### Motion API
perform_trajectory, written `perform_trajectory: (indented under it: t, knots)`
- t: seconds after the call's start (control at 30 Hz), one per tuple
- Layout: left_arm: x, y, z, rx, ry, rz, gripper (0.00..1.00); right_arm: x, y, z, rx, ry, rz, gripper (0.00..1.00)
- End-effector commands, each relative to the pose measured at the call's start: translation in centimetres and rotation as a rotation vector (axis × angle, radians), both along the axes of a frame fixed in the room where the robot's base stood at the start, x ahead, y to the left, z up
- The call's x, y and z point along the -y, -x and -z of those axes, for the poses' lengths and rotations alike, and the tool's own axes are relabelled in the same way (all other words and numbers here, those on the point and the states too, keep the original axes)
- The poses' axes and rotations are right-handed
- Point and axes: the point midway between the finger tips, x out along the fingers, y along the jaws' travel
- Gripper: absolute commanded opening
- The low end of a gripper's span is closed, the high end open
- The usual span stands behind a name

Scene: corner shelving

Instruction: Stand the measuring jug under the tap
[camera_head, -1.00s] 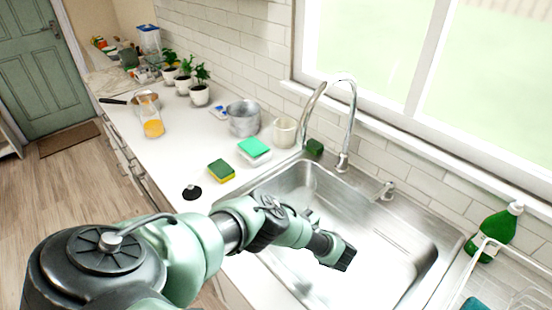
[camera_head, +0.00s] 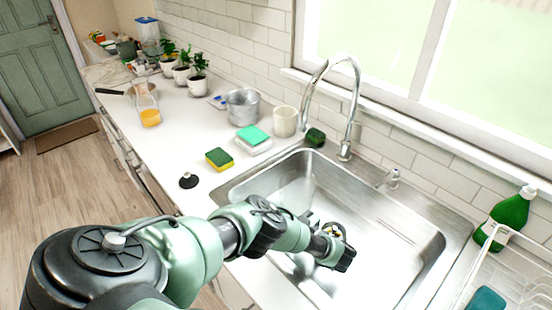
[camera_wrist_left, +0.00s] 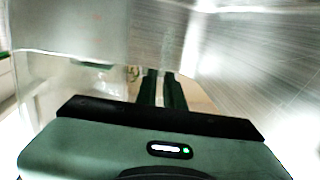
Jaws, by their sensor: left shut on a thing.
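My left gripper (camera_head: 340,256) reaches down into the steel sink (camera_head: 405,236). In the left wrist view its two dark fingers (camera_wrist_left: 162,90) are shut on a clear thing (camera_wrist_left: 112,78), which looks like the measuring jug. Only part of its clear wall shows there. In the head view a clear shape (camera_head: 302,264) shows beside and below my arm, mostly hidden by it. The tap (camera_head: 345,120) is a tall curved chrome spout at the back of the sink. The gripper is in front of and below the spout. My right gripper is not in view.
A cream cup (camera_head: 285,121), a metal pot (camera_head: 243,107), sponges (camera_head: 219,159) and a black plug (camera_head: 188,181) are on the counter left of the sink. A green bottle (camera_head: 506,217) and a dish rack (camera_head: 520,262) stand at the right. The sink's right part is clear.

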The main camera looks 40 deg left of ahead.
Motion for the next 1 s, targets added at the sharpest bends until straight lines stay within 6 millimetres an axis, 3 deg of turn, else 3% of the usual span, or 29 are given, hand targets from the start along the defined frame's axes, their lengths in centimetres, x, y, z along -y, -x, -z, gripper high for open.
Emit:
perform_trajectory:
  t: [0.27,0.3,0.37,0.67,0.83,1.0]
  knots:
    - [0.0,-0.1,0.8,0.002,-0.001,0.000,0.00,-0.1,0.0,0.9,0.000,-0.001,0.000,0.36]
    - [0.0,0.0,0.8,0.000,0.000,0.000,0.20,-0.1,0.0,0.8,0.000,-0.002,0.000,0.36]
    - [0.0,0.0,0.7,0.000,0.000,0.000,0.31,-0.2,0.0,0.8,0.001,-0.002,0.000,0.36]
    - [0.0,0.0,0.7,0.000,0.000,0.000,0.31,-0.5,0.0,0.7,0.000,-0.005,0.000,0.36]
    - [0.0,0.0,-0.9,0.001,0.001,-0.001,0.31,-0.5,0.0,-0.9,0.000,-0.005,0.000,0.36]
    - [3.8,-0.2,-0.6,0.000,0.002,0.006,0.31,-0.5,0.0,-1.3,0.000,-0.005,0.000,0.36]
